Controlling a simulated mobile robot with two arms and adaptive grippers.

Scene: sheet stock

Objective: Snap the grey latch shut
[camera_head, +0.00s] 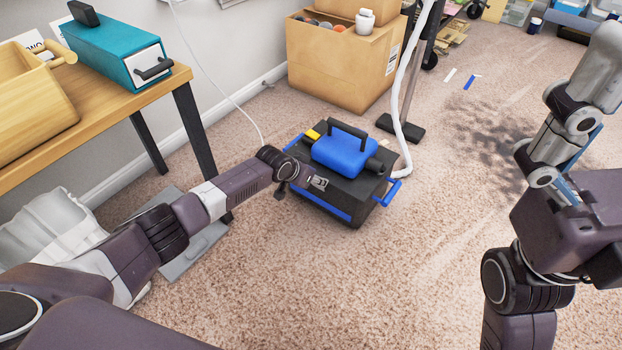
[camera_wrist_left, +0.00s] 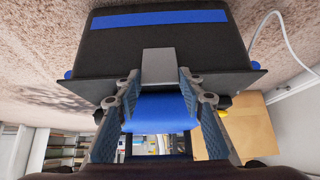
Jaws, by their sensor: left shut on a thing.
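The black case (camera_head: 335,190) stands on the carpet, with a blue block (camera_head: 345,155) and a black handle on top. The grey latch (camera_head: 319,183) is at its near edge. In the left wrist view the latch (camera_wrist_left: 158,66) is a flat grey plate across the rim of the case (camera_wrist_left: 160,45). My left gripper (camera_head: 297,178) is at the latch. In the left wrist view the left gripper (camera_wrist_left: 159,78) has one fingertip on each side of the plate, shut on it. I cannot tell the latch's exact angle. My right gripper (camera_head: 590,90) is up at the right, seen side-on, far from the case.
A wooden table (camera_head: 100,115) at the left holds a teal box (camera_head: 115,50) and a wooden container (camera_head: 30,95). A cardboard box (camera_head: 340,65) stands behind the case. A white hose (camera_head: 404,90) and a stand base (camera_head: 400,128) are close behind it. The carpet in front is clear.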

